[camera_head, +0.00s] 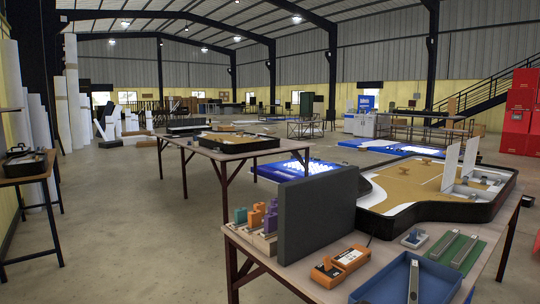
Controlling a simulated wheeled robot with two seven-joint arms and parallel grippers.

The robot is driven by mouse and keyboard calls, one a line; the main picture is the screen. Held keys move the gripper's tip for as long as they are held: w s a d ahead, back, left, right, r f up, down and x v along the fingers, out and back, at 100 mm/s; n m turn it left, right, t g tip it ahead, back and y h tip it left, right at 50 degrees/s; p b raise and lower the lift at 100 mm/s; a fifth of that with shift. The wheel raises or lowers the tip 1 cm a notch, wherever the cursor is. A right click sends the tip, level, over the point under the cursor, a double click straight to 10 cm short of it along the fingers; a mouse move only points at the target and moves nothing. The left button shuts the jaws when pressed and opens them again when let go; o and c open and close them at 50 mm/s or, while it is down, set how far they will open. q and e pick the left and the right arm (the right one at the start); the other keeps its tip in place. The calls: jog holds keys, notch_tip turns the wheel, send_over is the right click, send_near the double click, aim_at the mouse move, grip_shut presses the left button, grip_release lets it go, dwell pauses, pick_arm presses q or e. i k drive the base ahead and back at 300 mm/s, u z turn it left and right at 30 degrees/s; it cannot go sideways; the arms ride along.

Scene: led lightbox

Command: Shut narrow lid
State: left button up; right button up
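A dark-rimmed case (430,222) with a tan and white inner surface lies on the table at the right. Two thin white panels stand upright in it, beside small compartments along its right side. The left panel (451,165) and the right panel (471,157) look like raised lids. I cannot tell which one is the narrow lid. Neither of my grippers is in view, and nothing touches the panels.
A dark upright board (317,213) stands left of the case. In front are an orange device (342,266), a blue tray (388,284), a green mat (460,250) and a small grey block (415,239). Coloured blocks (257,216) sit left of the board. Open floor lies left.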

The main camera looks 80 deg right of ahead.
aim_at(452, 152)
jog(key=z, duration=1.75)
jog(key=i, duration=5.45)
jog(key=z, duration=3.15)
jog(key=i, duration=1.5)
jog(key=z, duration=1)
